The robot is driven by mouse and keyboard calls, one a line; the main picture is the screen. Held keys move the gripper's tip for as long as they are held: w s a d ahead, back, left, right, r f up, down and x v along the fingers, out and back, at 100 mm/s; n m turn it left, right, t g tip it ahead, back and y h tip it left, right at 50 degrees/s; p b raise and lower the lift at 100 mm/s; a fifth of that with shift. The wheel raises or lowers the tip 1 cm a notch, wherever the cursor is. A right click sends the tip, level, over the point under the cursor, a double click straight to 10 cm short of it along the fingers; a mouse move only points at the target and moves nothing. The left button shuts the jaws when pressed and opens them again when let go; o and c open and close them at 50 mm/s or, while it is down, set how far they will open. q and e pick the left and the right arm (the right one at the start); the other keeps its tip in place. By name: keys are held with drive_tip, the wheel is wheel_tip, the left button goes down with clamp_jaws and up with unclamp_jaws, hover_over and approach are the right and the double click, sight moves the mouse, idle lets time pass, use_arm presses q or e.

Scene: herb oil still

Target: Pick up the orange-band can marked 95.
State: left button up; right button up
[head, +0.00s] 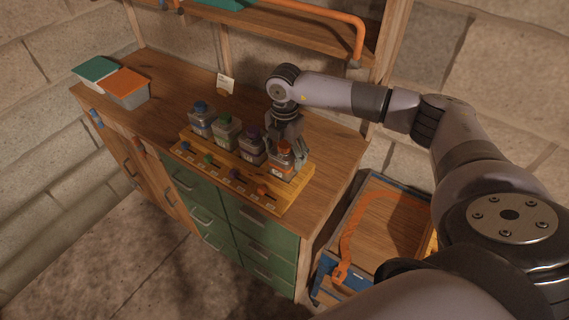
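The orange-band can (284,165) stands at the right end of a row of cans in a yellow wooden rack (226,172) on the workbench. Its marking is too small to read. My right gripper (286,151) points down at this can, with its fingers beside the can's upper part. Whether the fingers press on the can cannot be made out. The can looks upright and in the rack. To its left stand a purple-banded can (252,147), a green-banded can (226,132) and a blue-capped can (201,120). My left gripper is out of view.
Boxes with green (97,69) and orange (127,83) lids sit at the bench's far left. A small white card (225,83) stands behind the rack. A shelf with an orange rail (330,22) hangs above. A wooden-topped blue cart (385,235) stands right of the bench.

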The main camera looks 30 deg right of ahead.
drive_tip(key=shift+w+r, duration=0.1)
drive_tip(key=c, duration=1.5)
